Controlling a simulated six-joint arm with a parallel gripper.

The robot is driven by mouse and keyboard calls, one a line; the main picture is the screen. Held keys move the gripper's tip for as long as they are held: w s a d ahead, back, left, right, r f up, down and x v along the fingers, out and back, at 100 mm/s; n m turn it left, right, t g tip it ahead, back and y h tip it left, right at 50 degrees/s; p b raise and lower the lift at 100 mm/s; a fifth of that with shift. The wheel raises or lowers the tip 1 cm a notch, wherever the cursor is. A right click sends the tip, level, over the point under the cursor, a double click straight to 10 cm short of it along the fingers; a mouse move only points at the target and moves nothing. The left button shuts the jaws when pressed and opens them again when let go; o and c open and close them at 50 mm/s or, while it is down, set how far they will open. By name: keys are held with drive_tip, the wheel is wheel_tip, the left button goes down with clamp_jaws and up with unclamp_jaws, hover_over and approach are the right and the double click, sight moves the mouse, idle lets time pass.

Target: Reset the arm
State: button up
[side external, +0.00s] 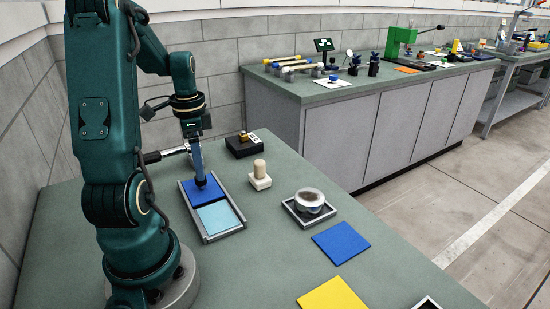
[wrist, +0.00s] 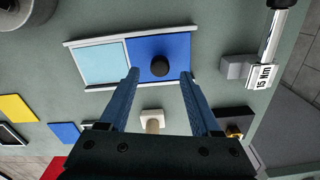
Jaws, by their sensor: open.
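My gripper (side external: 200,182) points straight down over the far, dark blue half (side external: 209,195) of a grey-framed tray. In the wrist view my gripper (wrist: 161,76) has its two blue fingers apart with nothing held between them. A round black knob-like thing (wrist: 160,66) shows on the dark blue half, in line with the gap between the fingertips. I cannot tell whether the fingers touch it or the tray. The near half of the tray is light blue (side external: 218,216) and empty; it also shows in the wrist view (wrist: 100,63).
A white block with a beige knob (side external: 260,175) stands right of the tray. A black box with a brass top (side external: 244,144) is behind it. A round container (side external: 309,200) sits in a small tray. Blue (side external: 341,242) and yellow (side external: 332,295) squares lie flat nearer the front.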

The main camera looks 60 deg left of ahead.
drive_tip(key=shift+r, duration=0.55)
drive_tip(key=shift+w+d, duration=0.15)
drive_tip(key=shift+w, duration=0.1)
drive_tip(key=w+d+r+m+t+y, duration=0.1)
drive_tip(key=w+d+r+m+t, duration=0.1)
drive_tip(key=w+d+r, duration=0.3)
drive_tip(key=w+d+r+m+t+y, duration=0.1)
drive_tip(key=d+r+m, duration=0.1)
drive_tip(key=d, duration=0.5)
drive_tip(key=s+d+n+t+h, duration=0.2)
drive_tip(key=s+d+n, duration=0.3)
drive_tip(key=d, duration=0.6)
drive_tip(key=shift+s+d+r+n+t, duration=0.3)
drive_tip(key=shift+s+d+r+n, duration=0.1)
drive_tip(key=shift+n, duration=0.2)
